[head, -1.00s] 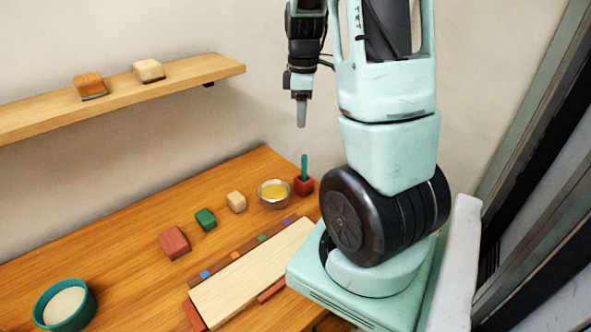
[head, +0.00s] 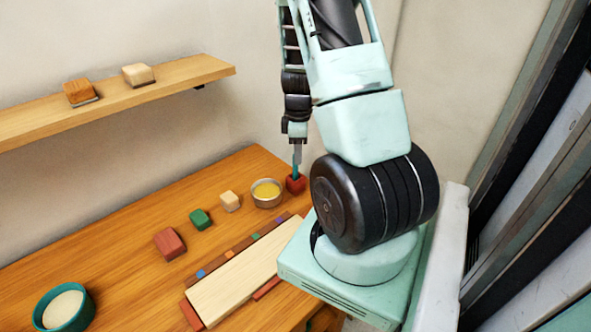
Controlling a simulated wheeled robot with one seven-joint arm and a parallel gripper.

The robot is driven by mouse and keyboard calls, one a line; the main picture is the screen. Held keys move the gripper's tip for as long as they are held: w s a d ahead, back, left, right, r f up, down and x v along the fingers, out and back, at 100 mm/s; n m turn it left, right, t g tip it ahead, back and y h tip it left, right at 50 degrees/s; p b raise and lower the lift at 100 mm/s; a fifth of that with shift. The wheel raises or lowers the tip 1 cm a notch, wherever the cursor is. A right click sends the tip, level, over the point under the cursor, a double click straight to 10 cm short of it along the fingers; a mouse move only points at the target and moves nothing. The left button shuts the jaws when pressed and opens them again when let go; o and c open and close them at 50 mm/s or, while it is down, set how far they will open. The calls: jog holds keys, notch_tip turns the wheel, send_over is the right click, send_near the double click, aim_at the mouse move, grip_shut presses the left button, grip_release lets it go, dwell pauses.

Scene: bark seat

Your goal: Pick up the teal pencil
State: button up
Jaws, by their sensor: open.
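The teal pencil (head: 295,170) stands upright in a small red block-shaped holder (head: 295,185) at the back right of the wooden table. Only a short length of the pencil shows below my gripper. My gripper (head: 297,160) points down right over the pencil, with its fingertips at the height of the pencil's upper part. The fingers hide that upper part. I cannot tell from this view whether the pencil is between the fingers or behind them. The gripper is open.
A metal bowl with yellow contents (head: 267,193) stands just left of the holder. A cream block (head: 229,201), green block (head: 200,219) and red block (head: 169,243) sit farther left. A pale board (head: 245,277) lies in front. A shelf (head: 190,75) is above left.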

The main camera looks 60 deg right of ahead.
aim_at(296, 172)
jog(key=shift+w+f+p, duration=0.25)
jog(key=shift+f+p, duration=0.2)
jog(key=shift+f, duration=0.85)
jog(key=shift+w+f+p, duration=0.2)
jog(key=shift+f+p, duration=0.25)
jog(key=shift+f, duration=0.8)
jog(key=shift+c, duration=0.3)
grip_shut()
